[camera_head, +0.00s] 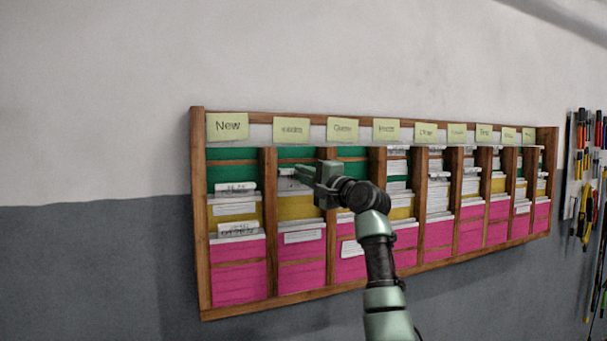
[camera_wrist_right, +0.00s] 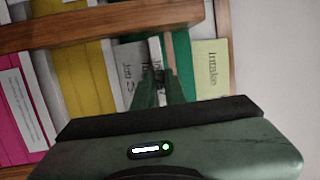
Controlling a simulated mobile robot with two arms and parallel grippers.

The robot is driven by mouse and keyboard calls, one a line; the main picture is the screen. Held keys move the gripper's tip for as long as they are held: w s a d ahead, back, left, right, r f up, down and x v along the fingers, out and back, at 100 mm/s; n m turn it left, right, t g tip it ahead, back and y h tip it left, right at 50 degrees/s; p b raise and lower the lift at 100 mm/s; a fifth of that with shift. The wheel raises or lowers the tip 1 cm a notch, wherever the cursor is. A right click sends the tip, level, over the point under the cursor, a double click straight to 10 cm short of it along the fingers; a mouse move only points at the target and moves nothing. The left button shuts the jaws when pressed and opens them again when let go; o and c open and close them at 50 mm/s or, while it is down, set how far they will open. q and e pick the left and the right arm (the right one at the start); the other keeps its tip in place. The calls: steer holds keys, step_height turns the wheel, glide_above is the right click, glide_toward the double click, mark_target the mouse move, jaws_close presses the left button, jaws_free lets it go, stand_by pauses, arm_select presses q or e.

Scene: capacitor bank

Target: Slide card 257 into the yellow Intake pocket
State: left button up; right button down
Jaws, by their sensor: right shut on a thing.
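The card rack hangs on the wall, with its wooden frame (camera_head: 198,270) around columns of green, yellow and pink pockets. The second column is headed by a small label (camera_head: 291,129), which reads "Intake" in the right wrist view (camera_wrist_right: 210,68). Its yellow pocket (camera_head: 296,208) lies just below my right gripper and also shows in the right wrist view (camera_wrist_right: 88,80). My right gripper (camera_head: 300,175) is in front of this column's green pockets, shut on a white card (camera_head: 285,172). The fingers mostly hide the card, and its number is unreadable. My left gripper is not in view.
Wooden dividers (camera_head: 269,220) stand on both sides of the column. White cards stick up from neighbouring pockets, such as one in the New column (camera_head: 236,187). Tools (camera_head: 588,180) hang on the wall at far right. The wall left of the rack is bare.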

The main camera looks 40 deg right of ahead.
steer(key=shift+w+g+p, duration=0.15)
steer(key=shift+g+p, duration=0.15)
steer(key=shift+p, duration=0.2)
steer(key=shift+f, duration=0.1)
stand_by(0.4)
steer(key=shift+f+b, duration=0.75)
steer(key=shift+f, duration=0.2)
steer(key=c, duration=1.4)
jaws_free()
